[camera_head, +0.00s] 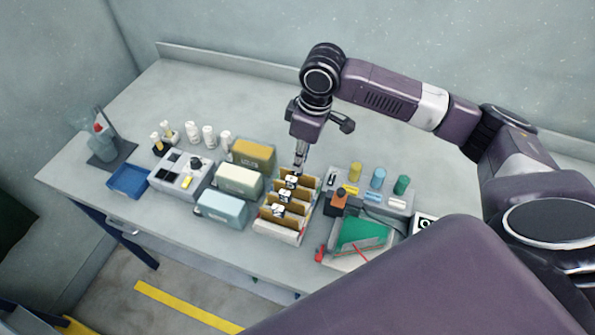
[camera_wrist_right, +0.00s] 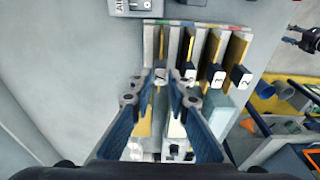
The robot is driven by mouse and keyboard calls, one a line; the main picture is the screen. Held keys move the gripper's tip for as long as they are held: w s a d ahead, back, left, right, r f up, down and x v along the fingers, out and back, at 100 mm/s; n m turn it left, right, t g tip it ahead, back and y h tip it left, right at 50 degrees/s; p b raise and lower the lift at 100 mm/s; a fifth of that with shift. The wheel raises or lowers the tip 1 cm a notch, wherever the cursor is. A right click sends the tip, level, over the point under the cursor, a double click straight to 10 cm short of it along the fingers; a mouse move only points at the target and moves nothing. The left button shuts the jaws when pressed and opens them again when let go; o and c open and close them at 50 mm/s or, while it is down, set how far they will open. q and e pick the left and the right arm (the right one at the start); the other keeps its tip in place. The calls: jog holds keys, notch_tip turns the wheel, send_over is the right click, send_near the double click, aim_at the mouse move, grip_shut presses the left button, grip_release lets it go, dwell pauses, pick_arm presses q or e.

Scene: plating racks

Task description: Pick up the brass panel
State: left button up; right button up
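A white slotted rack (camera_head: 277,238) holds several upright tan and brass-toned panels (camera_head: 286,172) with small black-and-white number tags. I cannot tell for certain which one is the brass panel. In the right wrist view the panels (camera_wrist_right: 238,48) stand side by side in the rack (camera_wrist_right: 148,45). My right gripper (camera_head: 299,168) points down over the panel at the rack's back end. In the wrist view its fingertips (camera_wrist_right: 161,80) are apart, with one tag between them. Whether they touch it is unclear. My left gripper is not in view.
Tan, cream and light blue boxes (camera_head: 222,207) stand close left of the rack. On its right are a tray with coloured cylinders (camera_head: 378,178) and a green board (camera_head: 362,232). A blue tray (camera_head: 128,182) lies further left. The table's back is clear.

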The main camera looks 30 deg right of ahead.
jog(key=f, duration=0.2)
jog(key=f+p, duration=0.1)
jog(key=shift+w+a+f, duration=0.2)
jog(key=shift+f, duration=0.15)
jog(key=shift+w+f, duration=0.1)
jog(key=shift+f, duration=0.25)
jog(key=shift+c, duration=0.4)
grip_shut()
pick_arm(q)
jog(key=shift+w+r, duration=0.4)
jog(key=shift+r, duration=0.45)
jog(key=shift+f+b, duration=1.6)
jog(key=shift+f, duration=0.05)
pick_arm(e)
notch_tip(320, 180, up, 20)
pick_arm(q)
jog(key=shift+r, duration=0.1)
pick_arm(e)
jog(key=shift+r, duration=0.1)
